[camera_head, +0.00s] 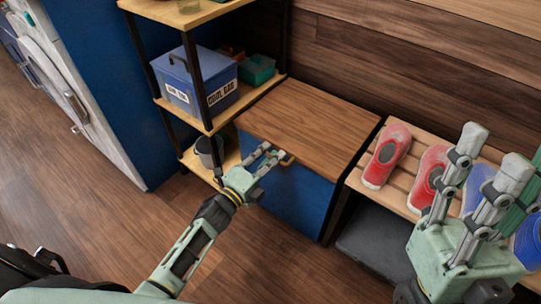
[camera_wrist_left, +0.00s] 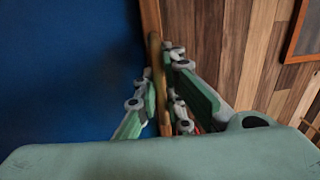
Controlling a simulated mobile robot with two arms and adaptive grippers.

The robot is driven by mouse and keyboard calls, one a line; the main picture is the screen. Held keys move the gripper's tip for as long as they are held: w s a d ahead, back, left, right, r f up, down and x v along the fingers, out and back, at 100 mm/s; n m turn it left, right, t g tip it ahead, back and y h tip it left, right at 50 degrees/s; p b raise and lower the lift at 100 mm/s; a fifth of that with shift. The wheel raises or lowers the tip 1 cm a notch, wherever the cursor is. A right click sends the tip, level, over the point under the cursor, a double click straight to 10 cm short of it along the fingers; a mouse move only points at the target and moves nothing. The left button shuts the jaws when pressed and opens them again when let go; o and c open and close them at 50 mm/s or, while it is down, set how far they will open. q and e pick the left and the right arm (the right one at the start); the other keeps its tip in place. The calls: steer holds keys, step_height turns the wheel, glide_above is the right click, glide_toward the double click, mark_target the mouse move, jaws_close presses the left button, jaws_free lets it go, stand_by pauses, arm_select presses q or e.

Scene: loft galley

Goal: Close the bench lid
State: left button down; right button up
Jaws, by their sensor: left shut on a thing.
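The bench is a blue box (camera_head: 297,198) with a brown wooden lid (camera_head: 318,118). The lid lies flat or nearly flat over the box; I cannot tell if a small gap remains. A small brass-coloured handle (camera_head: 288,160) sits at the lid's front edge. My left gripper (camera_head: 272,157) is at that edge, shut on the handle. In the left wrist view the handle bar (camera_wrist_left: 155,75) runs between the fingers, with the blue front (camera_wrist_left: 65,75) at left. My right gripper (camera_head: 492,165) is raised in front of the shoe rack, fingers apart, holding nothing visible.
A slatted shoe rack (camera_head: 364,187) with red shoes (camera_head: 388,155) and blue shoes stands right of the bench. A shelf unit (camera_head: 208,123) with a blue box (camera_head: 190,82) stands at left, a grey bucket (camera_head: 207,152) low in it. The floor in front is clear.

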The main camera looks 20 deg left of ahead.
arm_select(q)
steer(key=shift+s+f, duration=0.15)
steer(key=shift+f, duration=0.35)
steer(key=c, duration=1.8)
jaws_free()
steer(key=shift+c, duration=0.2)
steer(key=shift+r, duration=0.1)
steer(key=r+v, duration=0.1)
steer(key=v, duration=1)
steer(key=shift+s+a+f, duration=0.2)
steer(key=shift+s+f, duration=0.2)
steer(key=shift+f, duration=0.05)
